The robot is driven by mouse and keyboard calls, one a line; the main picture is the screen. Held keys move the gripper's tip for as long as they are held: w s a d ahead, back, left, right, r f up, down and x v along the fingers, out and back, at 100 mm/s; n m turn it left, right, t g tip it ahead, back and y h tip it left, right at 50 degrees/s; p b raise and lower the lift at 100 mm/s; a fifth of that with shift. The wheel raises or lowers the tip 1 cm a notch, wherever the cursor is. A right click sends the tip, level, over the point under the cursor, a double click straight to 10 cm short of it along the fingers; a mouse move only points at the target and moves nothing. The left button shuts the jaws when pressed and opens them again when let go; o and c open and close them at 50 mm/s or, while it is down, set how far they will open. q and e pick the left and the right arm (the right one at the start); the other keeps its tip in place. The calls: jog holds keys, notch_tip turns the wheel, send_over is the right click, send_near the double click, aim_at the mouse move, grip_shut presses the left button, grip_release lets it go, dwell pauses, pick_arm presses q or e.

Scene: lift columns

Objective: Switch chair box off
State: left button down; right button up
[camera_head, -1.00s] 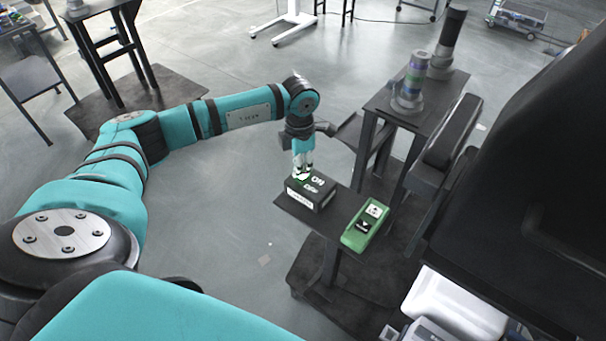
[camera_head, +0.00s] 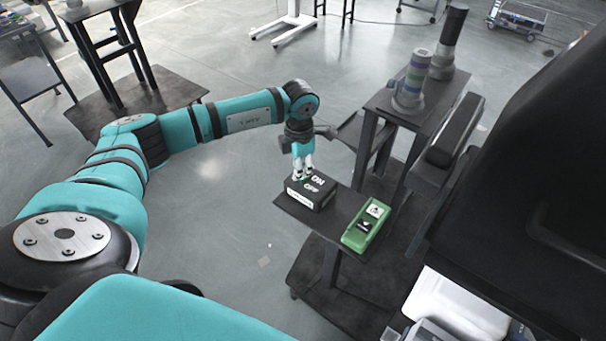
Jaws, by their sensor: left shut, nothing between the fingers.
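The chair box is probably the dark box (camera_head: 317,199) with white ON and OFF lettering and a white label on its front side. It sits on the low dark shelf (camera_head: 345,205). My left gripper (camera_head: 299,177) points down, shut and empty, with its fingertips at the box's back left top, beside the lettering. Whether it touches the box I cannot tell. The fingers hide part of the top. A green box (camera_head: 366,226) with a white and a black patch lies to the right on the same shelf. My right gripper is not in view.
A stack light (camera_head: 410,85) and a dark cylinder (camera_head: 449,45) stand on the taller table (camera_head: 383,103) behind. A large black chair-like form (camera_head: 530,190) fills the right side. Open floor (camera_head: 225,225) lies left of the shelf.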

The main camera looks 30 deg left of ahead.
pick_arm(q)
jog(key=shift+f+b, duration=0.3)
jog(key=shift+f, duration=0.1)
jog(key=shift+s+r, duration=0.1)
jog(key=shift+r+p, duration=0.6)
jog(key=shift+r, duration=0.15)
jog(key=shift+r+p, duration=1.6)
jog(key=shift+r, duration=1.1)
